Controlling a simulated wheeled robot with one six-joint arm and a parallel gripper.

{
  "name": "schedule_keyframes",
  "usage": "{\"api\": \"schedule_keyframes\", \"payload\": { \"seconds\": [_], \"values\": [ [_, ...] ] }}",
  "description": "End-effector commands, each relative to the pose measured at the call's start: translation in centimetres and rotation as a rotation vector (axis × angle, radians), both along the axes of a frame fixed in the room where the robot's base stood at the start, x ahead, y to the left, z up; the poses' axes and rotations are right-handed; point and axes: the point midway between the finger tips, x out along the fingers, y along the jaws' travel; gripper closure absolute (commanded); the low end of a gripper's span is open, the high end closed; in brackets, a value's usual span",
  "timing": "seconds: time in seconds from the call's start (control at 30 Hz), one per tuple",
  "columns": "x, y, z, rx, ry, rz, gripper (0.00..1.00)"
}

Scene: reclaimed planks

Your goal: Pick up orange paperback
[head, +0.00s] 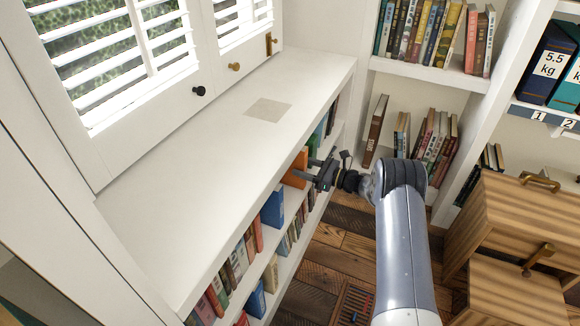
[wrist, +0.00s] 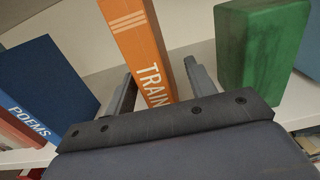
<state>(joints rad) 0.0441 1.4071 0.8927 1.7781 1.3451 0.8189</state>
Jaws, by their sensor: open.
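The orange paperback (head: 296,168) stands on the upper shelf of the low white bookcase under the window. In the wrist view the orange paperback (wrist: 138,43) shows its spine, with white stripes and the letters "TRAIN"; its lower end is hidden behind my gripper body. My gripper (head: 312,168) is at the shelf front. In the wrist view my gripper (wrist: 158,84) is open, with one finger on each side of the book's spine. I cannot tell whether either finger touches the book.
A blue book marked "POEMS" (wrist: 42,90) leans to the left of the orange one, and a green book (wrist: 262,45) stands to the right. The white bookcase top (head: 200,165) overhangs the shelf. A wooden drawer unit (head: 510,235) stands at the right.

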Motion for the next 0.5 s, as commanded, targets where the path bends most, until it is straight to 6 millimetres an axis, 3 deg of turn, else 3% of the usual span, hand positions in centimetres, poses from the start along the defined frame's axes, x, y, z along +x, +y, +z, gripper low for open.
{"api": "schedule_keyframes", "payload": {
  "seconds": [0.3,0.5],
  "values": [
    [0.9,4.3,-0.2,-0.001,-0.002,0.002,0.47],
    [1.1,4.6,0.0,-0.001,-0.001,0.001,0.47]
  ]
}}
